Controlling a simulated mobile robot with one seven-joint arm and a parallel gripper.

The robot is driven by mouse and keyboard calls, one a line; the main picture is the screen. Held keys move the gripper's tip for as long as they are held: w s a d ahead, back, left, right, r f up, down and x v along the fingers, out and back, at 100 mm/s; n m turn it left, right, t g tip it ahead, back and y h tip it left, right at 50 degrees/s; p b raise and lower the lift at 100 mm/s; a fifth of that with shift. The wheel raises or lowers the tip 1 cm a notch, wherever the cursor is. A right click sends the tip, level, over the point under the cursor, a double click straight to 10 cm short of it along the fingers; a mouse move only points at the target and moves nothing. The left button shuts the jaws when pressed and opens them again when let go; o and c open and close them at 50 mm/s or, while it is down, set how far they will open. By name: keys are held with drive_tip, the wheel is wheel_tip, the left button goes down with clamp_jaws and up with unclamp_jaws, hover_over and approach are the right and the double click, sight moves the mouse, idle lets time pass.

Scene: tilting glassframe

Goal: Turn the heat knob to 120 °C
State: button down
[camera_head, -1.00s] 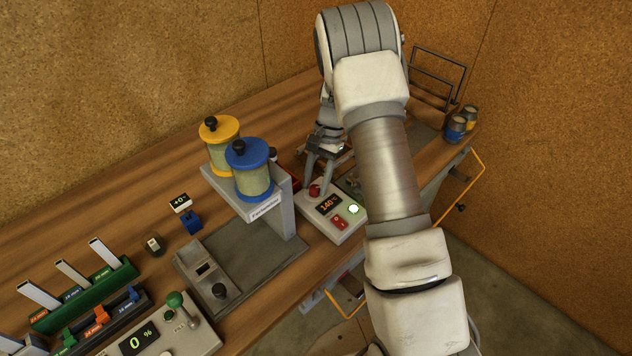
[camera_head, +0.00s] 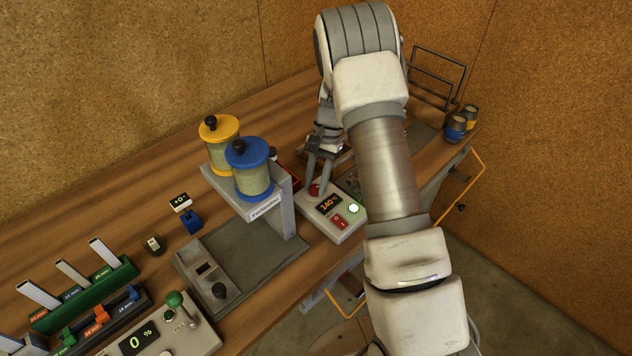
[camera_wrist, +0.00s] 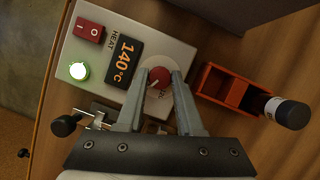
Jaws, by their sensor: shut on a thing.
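The heat unit (camera_head: 348,228) is a pale box on the bench with a dark display (camera_wrist: 124,58) that reads 140 °C. Its round red heat knob (camera_wrist: 157,77) has a light pointer line and sits between my fingers. In the head view the knob (camera_head: 314,190) shows partly behind my fingers. My gripper (camera_wrist: 160,74) is shut on the knob, one finger on each side. A red rocker switch (camera_wrist: 89,30) and a lit green lamp (camera_wrist: 79,71) are on the same box.
A red tray (camera_wrist: 226,88) and a dark cylinder with a white label (camera_wrist: 287,112) are close beside my gripper. The stand with yellow (camera_head: 222,142) and blue (camera_head: 252,170) jars rises left of the unit. A black knob (camera_wrist: 64,125) is near the bench edge.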

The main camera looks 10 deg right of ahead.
drive_tip(key=n+h, duration=0.1)
drive_tip(key=n, duration=0.1)
drive_tip(key=n+g+b, duration=0.1)
drive_tip(key=n, duration=0.2)
drive_tip(key=shift+w+a+h, duration=0.1)
drive_tip(key=shift+a+h, duration=0.05)
drive_tip(key=shift+h, duration=0.25)
drive_tip(key=n+h, duration=0.1)
drive_tip(key=n, duration=0.2)
drive_tip(key=n+h, duration=0.1)
drive_tip(key=n, duration=0.2)
drive_tip(key=shift+a, duration=0.15)
drive_tip(key=c, duration=0.8)
unclamp_jaws()
drive_tip(key=shift+c, duration=0.2)
drive_tip(key=shift+r, duration=0.1)
drive_tip(key=v, duration=1.7)
drive_tip(key=shift+w+a, duration=0.15)
drive_tip(key=shift+a, duration=0.1)
